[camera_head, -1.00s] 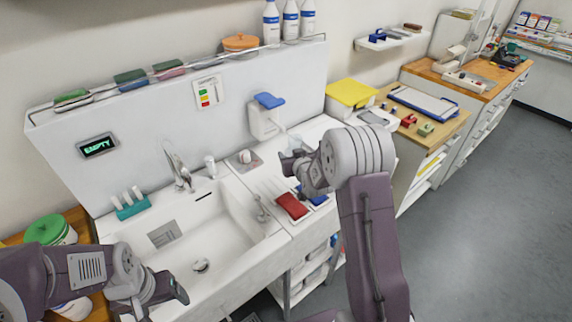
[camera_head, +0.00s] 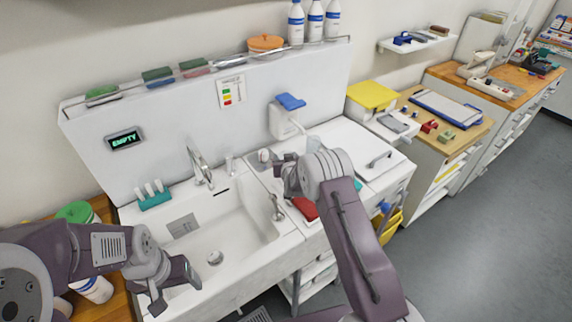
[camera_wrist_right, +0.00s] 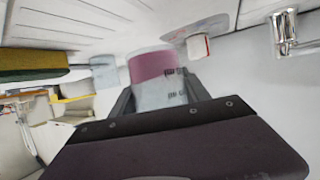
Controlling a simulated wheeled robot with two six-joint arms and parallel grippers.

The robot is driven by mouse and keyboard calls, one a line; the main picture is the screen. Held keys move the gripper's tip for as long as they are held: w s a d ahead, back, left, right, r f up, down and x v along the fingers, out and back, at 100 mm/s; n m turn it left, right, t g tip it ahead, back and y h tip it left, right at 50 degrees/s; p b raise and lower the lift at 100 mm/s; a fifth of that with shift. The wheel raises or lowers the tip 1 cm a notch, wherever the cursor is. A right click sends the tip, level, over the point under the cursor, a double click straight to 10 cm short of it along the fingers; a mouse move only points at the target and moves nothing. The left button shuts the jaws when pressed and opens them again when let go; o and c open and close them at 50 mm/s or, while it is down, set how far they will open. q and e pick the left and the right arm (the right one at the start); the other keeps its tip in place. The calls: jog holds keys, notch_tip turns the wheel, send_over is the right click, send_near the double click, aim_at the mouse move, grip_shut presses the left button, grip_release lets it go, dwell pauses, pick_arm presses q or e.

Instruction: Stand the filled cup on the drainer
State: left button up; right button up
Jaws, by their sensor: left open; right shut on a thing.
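My right gripper (camera_wrist_right: 155,98) is shut on a cup (camera_wrist_right: 155,70). The cup is clear with dark marks on its side and has a pink band, apparently its contents; this wrist view looks upside down. In the head view my right gripper (camera_head: 287,180) is over the counter just right of the sink, and the cup is mostly hidden by it. My left gripper (camera_head: 174,288) is open and empty over the sink's front left. I cannot clearly pick out the drainer; pale lined boards (camera_wrist_right: 60,22) show in the right wrist view.
The white sink (camera_head: 225,232) has a tap (camera_head: 200,165) at its back. A dispenser (camera_head: 284,122) with a blue lever stands behind my right gripper. A red pad (camera_head: 305,208) lies close by it. A display reading EMPTY (camera_head: 125,139) is on the backsplash.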

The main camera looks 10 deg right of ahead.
notch_tip(320, 180, down, 4)
jog(key=shift+r+p, duration=0.15)
jog(key=shift+p, duration=0.35)
jog(key=shift+f, duration=0.2)
jog(key=shift+f+b, duration=0.15)
jog(key=shift+b, duration=0.2)
jog(key=o, duration=1.4)
